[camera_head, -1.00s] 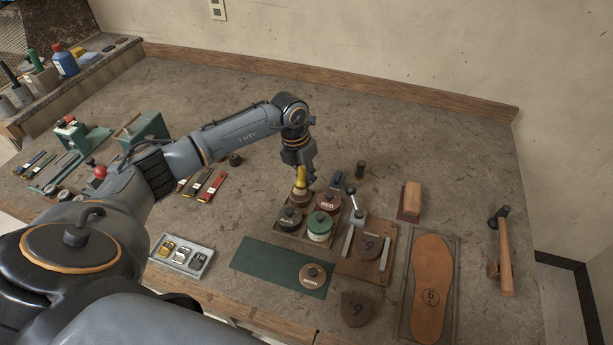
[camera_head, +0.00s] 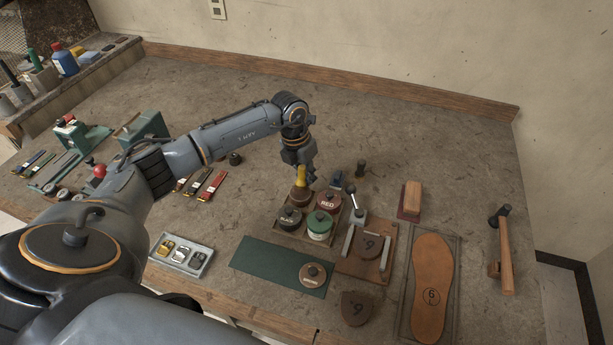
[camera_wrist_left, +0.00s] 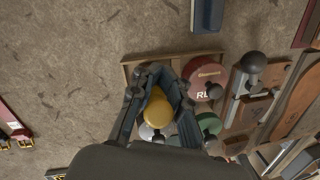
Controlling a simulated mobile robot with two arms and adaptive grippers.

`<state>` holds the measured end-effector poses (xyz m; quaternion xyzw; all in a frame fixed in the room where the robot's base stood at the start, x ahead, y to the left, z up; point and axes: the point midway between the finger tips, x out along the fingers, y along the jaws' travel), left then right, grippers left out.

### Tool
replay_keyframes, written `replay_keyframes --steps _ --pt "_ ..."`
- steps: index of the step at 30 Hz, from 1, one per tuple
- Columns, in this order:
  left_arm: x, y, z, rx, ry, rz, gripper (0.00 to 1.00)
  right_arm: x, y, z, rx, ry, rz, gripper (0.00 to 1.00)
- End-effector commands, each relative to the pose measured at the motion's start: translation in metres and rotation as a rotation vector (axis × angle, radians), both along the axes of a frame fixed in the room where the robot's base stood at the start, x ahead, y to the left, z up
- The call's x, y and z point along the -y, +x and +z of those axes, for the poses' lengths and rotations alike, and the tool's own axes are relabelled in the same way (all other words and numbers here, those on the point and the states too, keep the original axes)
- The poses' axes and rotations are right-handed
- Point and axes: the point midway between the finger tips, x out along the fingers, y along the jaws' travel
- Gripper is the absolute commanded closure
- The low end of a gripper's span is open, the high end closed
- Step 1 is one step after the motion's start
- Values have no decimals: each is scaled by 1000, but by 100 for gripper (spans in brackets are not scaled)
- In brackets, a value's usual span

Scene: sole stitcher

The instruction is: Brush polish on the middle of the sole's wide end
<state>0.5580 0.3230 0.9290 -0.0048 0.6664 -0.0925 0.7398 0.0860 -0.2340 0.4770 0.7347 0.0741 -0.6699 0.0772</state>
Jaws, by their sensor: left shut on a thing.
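My left gripper (camera_head: 304,181) is shut on a yellow-handled brush (camera_head: 301,175) above an open brown pot (camera_head: 301,196) in the tray's back left corner. The wrist view shows the yellow handle (camera_wrist_left: 158,112) between the fingers. The brush's lower end is hidden, so I cannot tell how deep it sits in the pot. The brown sole (camera_head: 432,275), marked 6 in a circle near its front end, lies on a board at the right. Its wider end points to the back. My right gripper is not in view.
A wooden tray (camera_head: 335,239) holds black, red (camera_head: 326,203) and green (camera_head: 319,224) tins. A brown lid (camera_head: 312,273) lies on the green mat (camera_head: 258,262).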

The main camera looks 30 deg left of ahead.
Motion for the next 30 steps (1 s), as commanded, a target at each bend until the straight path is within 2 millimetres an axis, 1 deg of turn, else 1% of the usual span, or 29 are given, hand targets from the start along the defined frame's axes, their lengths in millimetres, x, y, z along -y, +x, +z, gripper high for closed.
replay_keyframes --steps 11,15,17,30 --pt "0 -1 -2 -4 1 -1 100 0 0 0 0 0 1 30" --pt "0 -1 0 -4 1 -1 100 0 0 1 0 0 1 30" --pt "0 -1 3 -4 1 -1 100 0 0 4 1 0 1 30" --pt "0 -1 40 -2 0 0 100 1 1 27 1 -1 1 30"
